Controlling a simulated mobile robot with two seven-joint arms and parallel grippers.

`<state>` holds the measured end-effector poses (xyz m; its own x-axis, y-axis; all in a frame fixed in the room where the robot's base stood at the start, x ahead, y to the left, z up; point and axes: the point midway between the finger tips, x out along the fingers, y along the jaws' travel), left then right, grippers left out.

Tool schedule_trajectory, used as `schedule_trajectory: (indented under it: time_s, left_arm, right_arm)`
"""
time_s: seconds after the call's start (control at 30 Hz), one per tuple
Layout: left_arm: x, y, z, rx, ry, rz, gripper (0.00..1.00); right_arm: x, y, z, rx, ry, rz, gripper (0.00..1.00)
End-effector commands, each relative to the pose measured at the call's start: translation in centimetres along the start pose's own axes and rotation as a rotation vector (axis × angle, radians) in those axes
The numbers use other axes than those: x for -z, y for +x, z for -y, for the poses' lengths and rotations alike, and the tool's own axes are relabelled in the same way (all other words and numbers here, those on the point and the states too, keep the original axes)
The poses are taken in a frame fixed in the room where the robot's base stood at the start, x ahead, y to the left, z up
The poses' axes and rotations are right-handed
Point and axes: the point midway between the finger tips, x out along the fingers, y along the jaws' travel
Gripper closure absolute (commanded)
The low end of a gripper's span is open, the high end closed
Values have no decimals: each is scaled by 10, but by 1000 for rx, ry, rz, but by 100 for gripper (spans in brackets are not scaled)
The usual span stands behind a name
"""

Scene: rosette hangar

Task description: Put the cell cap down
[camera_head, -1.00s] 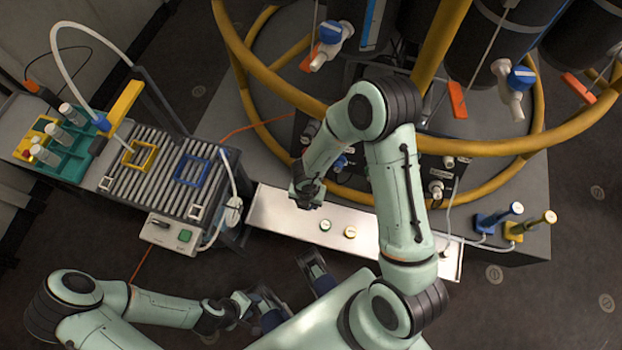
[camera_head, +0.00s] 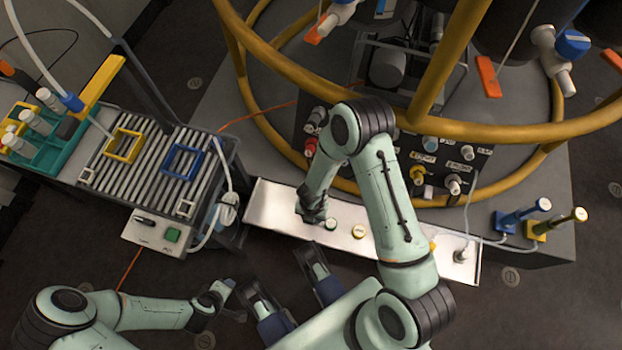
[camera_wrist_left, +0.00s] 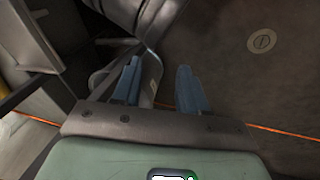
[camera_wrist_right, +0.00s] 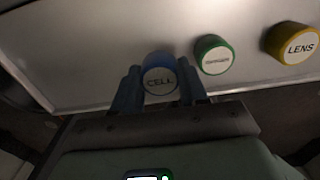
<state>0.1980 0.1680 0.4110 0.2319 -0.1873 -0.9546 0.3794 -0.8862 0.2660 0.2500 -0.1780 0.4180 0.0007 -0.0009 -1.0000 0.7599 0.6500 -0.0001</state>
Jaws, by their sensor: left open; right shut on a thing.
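The cell cap (camera_wrist_right: 160,75), blue-sided with a pale top marked CELL, is between the fingers of my right gripper (camera_wrist_right: 159,92), which is shut on it. In the head view my right gripper (camera_head: 312,212) is over the pale metal tray (camera_head: 270,205), left of the other caps, and hides the cell cap. Whether the cap touches the tray I cannot tell. The tray also shows in the right wrist view (camera_wrist_right: 90,50). My left gripper (camera_wrist_left: 160,80) is open and empty above the dark floor.
A green-sided cap (camera_wrist_right: 214,55) and a yellow cap marked LENS (camera_wrist_right: 292,42) stand on the tray, right of the cell cap. A slatted rack (camera_head: 150,165) with yellow and blue frames is at left. Yellow tubular rings (camera_head: 290,75) rise behind the tray.

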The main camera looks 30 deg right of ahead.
Motion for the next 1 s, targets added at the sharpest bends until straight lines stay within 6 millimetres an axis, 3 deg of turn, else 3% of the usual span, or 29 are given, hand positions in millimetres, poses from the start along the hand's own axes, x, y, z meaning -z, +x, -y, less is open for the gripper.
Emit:
schedule_trajectory:
  time_s: [0.03, 0.13, 0.67, 0.7, 0.73, 0.77, 1.0]
  left_arm:
    - [5, 8, 3, 2, -2, -15, 57]
    - [13, 12, 4, 3, -3, -39, 57]
    - [10, 16, 8, 10, -7, -31, 57]
    - [10, 16, 8, 10, -7, -30, 57]
    - [10, 15, 8, 10, -7, -30, 57]
    - [10, 15, 8, 10, -7, -30, 57]
    - [10, 15, 8, 10, -7, -31, 57]
  right_arm:
    - [0, 12, 1, 3, 1, -2, 100]
    - [0, 21, 0, 1, 1, -2, 100]
    - [0, 24, 0, 0, 0, -1, 100]
    - [0, 24, 0, 0, 0, -1, 48]
    - [0, 24, 0, 0, 0, -1, 38]
    - [0, 24, 0, 0, 0, -1, 32]
    - [0, 24, 0, 0, 0, -1, 32]
